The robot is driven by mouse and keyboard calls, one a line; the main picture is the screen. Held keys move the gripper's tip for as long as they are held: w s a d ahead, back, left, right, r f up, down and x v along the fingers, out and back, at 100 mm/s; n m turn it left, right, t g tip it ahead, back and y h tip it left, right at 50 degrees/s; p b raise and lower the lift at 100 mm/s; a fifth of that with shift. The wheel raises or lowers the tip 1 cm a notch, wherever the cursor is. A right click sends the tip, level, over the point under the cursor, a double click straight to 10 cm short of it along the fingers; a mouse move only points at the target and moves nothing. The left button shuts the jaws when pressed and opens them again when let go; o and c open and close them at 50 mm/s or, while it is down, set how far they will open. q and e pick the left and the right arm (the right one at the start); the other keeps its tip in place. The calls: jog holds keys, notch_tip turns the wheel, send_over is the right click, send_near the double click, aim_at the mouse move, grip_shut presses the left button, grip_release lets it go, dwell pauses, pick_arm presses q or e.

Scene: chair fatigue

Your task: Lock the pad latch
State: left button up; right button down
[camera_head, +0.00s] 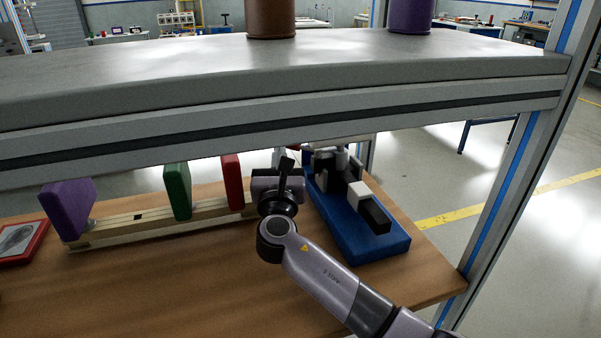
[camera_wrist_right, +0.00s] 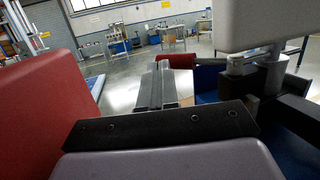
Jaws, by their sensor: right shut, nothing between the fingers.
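My right gripper (camera_head: 283,168) is at the back of the wooden table, between the red pad and the blue fixture. Its fingers (camera_wrist_right: 157,85) are together and empty in the wrist view. The red pad (camera_head: 231,180) stands upright on a pale wooden rail, close left of the gripper; a large red surface (camera_wrist_right: 45,115) fills the left of the wrist view. The blue fixture (camera_head: 358,232) carries black, grey and white blocks, right of the gripper. I cannot tell which part is the pad latch; the gripper hides part of this area. My left gripper is out of view.
A grey shelf (camera_head: 300,75) spans above the table and hides its back. A green pad (camera_head: 177,190) and a purple pad (camera_head: 68,208) stand farther left on the rail (camera_head: 130,225). A red-framed item (camera_head: 22,240) lies at far left. The table's front (camera_head: 180,290) is clear.

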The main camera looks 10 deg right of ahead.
jog(key=shift+w, duration=0.45)
jog(key=shift+d+r, duration=0.1)
jog(key=shift+r, duration=0.05)
dwell(0.3)
jog(key=v, duration=0.7)
jog(key=shift+s+f, duration=0.1)
jog(key=shift+f, duration=0.1)
dwell(0.4)
